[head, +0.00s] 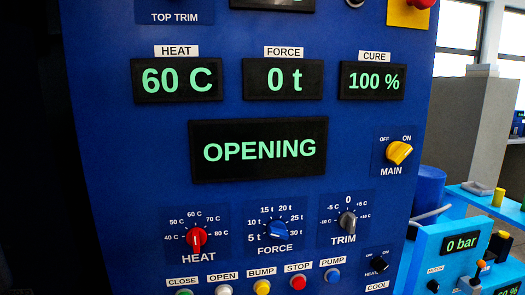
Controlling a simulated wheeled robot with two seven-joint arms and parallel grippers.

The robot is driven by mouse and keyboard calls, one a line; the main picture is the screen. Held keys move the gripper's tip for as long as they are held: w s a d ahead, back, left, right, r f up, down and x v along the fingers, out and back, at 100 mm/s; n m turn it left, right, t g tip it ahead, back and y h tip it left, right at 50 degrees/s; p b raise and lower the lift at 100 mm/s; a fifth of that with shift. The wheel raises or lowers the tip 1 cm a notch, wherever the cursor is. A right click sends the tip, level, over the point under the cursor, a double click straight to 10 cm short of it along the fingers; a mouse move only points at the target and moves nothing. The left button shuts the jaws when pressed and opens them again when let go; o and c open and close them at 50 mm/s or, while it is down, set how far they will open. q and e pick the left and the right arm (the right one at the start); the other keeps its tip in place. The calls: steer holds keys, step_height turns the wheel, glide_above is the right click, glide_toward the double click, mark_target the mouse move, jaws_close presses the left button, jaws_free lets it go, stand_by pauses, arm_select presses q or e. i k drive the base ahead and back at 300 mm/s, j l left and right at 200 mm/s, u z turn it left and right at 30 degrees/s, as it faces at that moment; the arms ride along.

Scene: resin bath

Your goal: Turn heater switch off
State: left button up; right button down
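A small black rotary switch (379,264) sits at the lower right of the blue control panel (110,150), with tiny OFF and ON marks above it and a label starting with HEAT below. It is small and dark, so I cannot tell clearly which mark it points to. A red HEAT dial (196,237) is at the lower left of the panel, under a display (178,80) reading 60 C. Neither of my grippers is in view.
A yellow MAIN switch (399,152) stands above the black switch, turned toward ON. A grey TRIM dial (347,223) and a blue FORCE dial (277,230) are to its left. Several push buttons line the bottom. A lighter blue unit (425,262) stands to the right.

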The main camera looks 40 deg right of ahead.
mark_target(378, 264)
steer(key=z, duration=1.3)
